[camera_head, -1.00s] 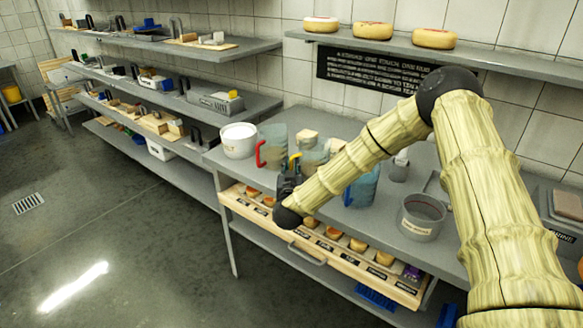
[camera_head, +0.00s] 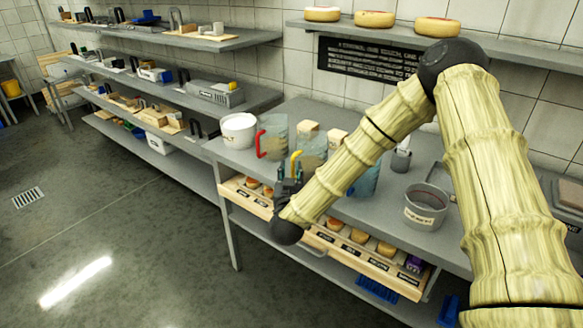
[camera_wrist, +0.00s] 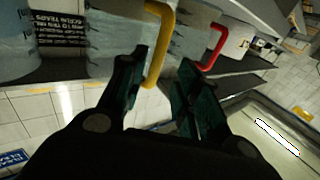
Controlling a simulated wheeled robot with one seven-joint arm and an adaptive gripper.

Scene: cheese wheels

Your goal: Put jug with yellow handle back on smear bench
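The jug with the yellow handle (camera_head: 313,148) is a clear, bluish jug standing on the grey bench (camera_head: 222,158). Its yellow handle (camera_head: 295,165) faces the front left. In the wrist view the yellow handle (camera_wrist: 157,68) hangs between the fingers of my gripper (camera_wrist: 162,66), with clear gaps on view at both sides. My gripper (camera_head: 288,183) is open at the bench's front edge, just in front of that handle. I cannot tell whether a finger touches it. The label "smear bench" is not readable.
A jug with a red handle (camera_head: 274,138) and a white tub (camera_head: 238,131) stand to the left. A blue-tinted jug (camera_head: 368,181) is partly behind my arm. A grey pot (camera_head: 425,207) stands at right. A wooden tray (camera_head: 343,253) of cheeses sits below the bench top.

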